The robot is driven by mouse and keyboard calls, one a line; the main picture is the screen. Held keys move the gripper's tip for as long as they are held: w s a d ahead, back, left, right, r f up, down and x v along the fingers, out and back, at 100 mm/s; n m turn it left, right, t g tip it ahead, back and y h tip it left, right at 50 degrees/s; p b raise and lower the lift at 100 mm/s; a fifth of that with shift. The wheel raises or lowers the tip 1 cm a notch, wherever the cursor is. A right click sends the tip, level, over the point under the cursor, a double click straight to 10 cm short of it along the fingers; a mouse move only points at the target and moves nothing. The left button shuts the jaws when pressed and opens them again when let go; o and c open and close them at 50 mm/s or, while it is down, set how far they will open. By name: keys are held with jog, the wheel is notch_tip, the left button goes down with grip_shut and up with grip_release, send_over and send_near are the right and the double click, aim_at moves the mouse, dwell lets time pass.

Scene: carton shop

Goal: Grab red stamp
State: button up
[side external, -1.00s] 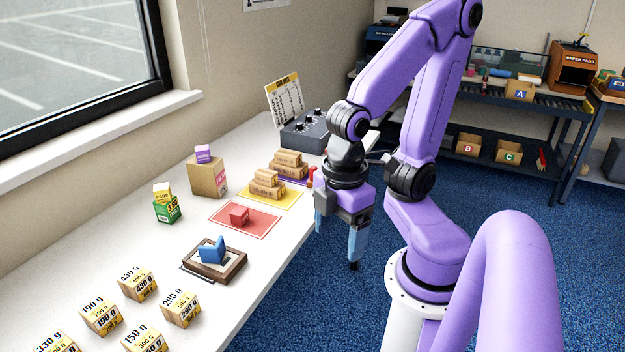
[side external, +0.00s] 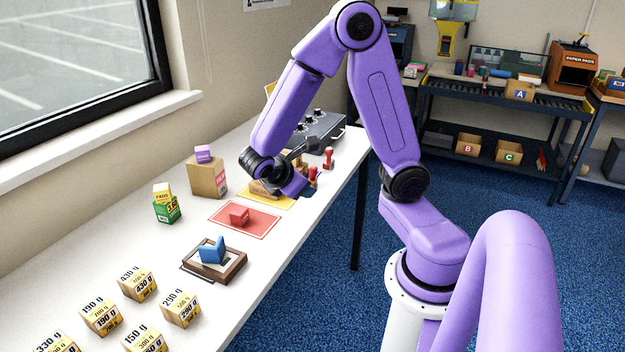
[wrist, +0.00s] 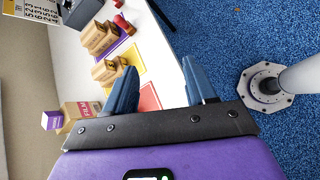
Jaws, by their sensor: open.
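Two red stamps with rounded handles stand at the table's far right edge. One red stamp (side external: 328,157) is in clear view in the side view; the other red stamp (side external: 312,174) is closer to my arm and partly covered. In the wrist view a red stamp (wrist: 122,22) shows at the top, beyond the fingertips, beside the tan cartons. My gripper (wrist: 160,84) is open with nothing between its fingers. In the side view its fingers are hidden behind my wrist, which is over the yellow mat area.
A grey control box (side external: 318,128) is behind. Weight-marked boxes (side external: 137,284) fill the front. Blue floor lies beyond the table edge.

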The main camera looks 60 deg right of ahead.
aim_at(312, 174)
jog(key=w+d+f+n+t+h, duration=0.1)
jog(key=w+d+f+n+h, duration=0.3)
jog(key=d, duration=0.6)
jog(key=w+d+f+n+h, duration=0.2)
jog(key=w+d+f+h, duration=0.25)
jog(key=d, duration=0.55)
jog(key=f, duration=0.6)
jog(key=shift+w+a, duration=0.1)
jog(key=shift+w, duration=0.15)
jog(key=shift+d+f, duration=0.25)
jog(key=shift+w+d, duration=0.2)
jog(key=shift+d, duration=3.35)
jog(key=c, duration=1)
